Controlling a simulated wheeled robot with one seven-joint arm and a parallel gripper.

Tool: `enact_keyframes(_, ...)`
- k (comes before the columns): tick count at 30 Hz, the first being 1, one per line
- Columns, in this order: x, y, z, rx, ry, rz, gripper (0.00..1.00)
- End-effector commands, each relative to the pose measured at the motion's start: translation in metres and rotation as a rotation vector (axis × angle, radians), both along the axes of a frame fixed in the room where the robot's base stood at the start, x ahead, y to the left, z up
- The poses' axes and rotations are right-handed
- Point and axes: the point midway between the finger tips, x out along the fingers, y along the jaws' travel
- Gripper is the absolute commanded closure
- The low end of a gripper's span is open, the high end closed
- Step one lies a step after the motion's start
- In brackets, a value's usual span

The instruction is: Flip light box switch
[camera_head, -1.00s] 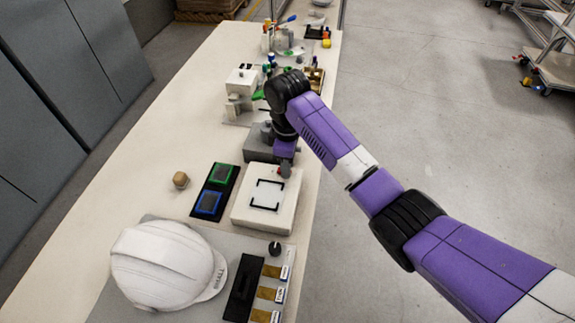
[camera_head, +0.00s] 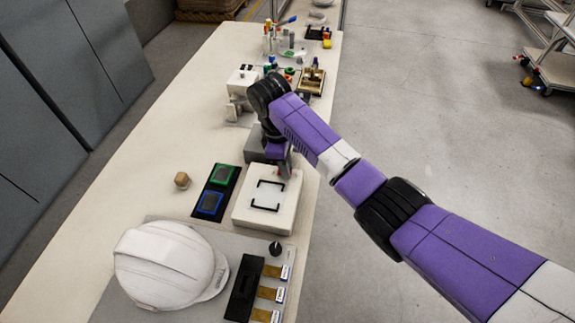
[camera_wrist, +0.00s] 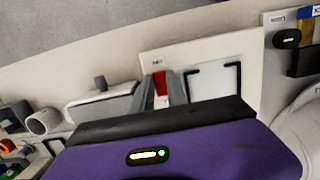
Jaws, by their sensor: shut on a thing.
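The light box (camera_head: 242,215) is a low white block with black corner marks on its top, on the bench in front of my gripper. In the wrist view the light box (camera_wrist: 200,48) fills the upper middle, with small dark lettering near the switch. The red switch (camera_wrist: 160,84) sits at the box's end, between my two grey fingers. My gripper (camera_wrist: 161,92) is shut on the switch. In the head view my gripper (camera_head: 284,172) points down at the box's far edge, and the switch is too small and covered to make out. Whether the lamp is lit cannot be told.
A white helmet shell (camera_head: 165,262) lies at the front left. A black tray with green and blue frames (camera_head: 215,190) and a small brown block (camera_head: 182,180) stand left of the box. The bench's left side is mostly clear.

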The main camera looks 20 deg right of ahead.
Motion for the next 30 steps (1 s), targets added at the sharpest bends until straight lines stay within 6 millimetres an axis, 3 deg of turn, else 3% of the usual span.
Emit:
enact_keyframes(7, 0.0032, 0.0049, -0.0005, -0.104, 0.075, 0.003, 1.0)
enact_keyframes(19, 0.0036, 0.0054, 0.0008, -0.123, 0.087, 0.002, 1.0)
enact_keyframes(20, 0.0036, 0.0054, 0.0008, -0.123, 0.087, 0.002, 0.8)
enact_keyframes(21, 0.0036, 0.0054, 0.0008, -0.123, 0.087, 0.002, 0.73)
enact_keyframes(30, 0.0034, 0.0048, 0.0011, -0.123, 0.089, 0.001, 0.73)
